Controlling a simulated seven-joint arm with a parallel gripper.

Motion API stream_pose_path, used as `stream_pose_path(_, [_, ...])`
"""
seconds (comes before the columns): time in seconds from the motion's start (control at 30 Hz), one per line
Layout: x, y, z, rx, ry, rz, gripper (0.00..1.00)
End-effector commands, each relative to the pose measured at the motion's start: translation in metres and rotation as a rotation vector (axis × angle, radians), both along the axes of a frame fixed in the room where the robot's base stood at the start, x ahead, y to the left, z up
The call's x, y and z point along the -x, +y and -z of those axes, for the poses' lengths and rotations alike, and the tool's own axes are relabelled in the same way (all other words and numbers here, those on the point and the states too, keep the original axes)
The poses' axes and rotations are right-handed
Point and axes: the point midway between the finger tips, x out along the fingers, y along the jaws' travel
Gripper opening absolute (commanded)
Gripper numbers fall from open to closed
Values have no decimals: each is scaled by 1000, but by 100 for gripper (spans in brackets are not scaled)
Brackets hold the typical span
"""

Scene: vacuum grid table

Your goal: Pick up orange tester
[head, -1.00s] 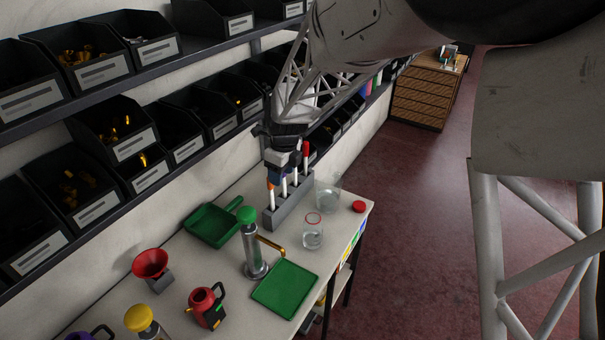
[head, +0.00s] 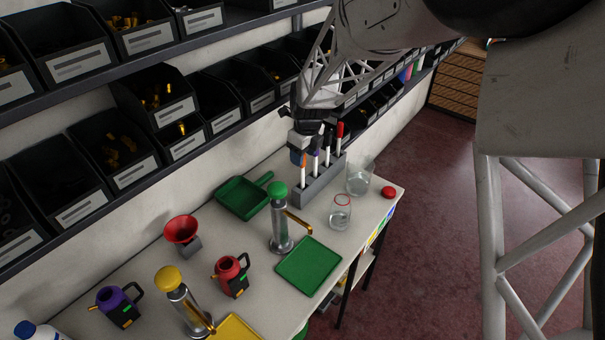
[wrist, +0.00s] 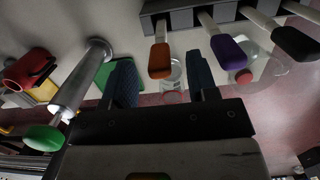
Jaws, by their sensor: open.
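The orange tester (head: 303,172) stands upright in the grey holder (head: 318,187), a white stick with an orange top, at the end nearest the green tray. In the wrist view its orange top (wrist: 159,60) shows between the two blue finger pads. My gripper (wrist: 163,82) is open, one finger on each side of the orange top in that view, with gaps to both. I cannot tell whether the fingers are level with the top. In the head view my gripper (head: 299,155) is just above the holder and partly hides the testers.
Purple (wrist: 229,51), black (wrist: 295,43) and red (head: 339,131) topped testers stand in the same holder. A green-topped metal dispenser (head: 281,228), a glass jar (head: 340,212) and a beaker (head: 358,178) are close by. Bin shelves line the wall behind.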

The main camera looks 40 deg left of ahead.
Motion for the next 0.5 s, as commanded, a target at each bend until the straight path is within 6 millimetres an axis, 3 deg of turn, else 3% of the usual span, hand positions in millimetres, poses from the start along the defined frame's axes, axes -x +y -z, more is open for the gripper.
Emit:
stream_pose_path(0.2, [0, 2, 21, 1, 1, 0, 53])
stream_pose_path(0.5, [0, 3, 28, 0, 0, 0, 53])
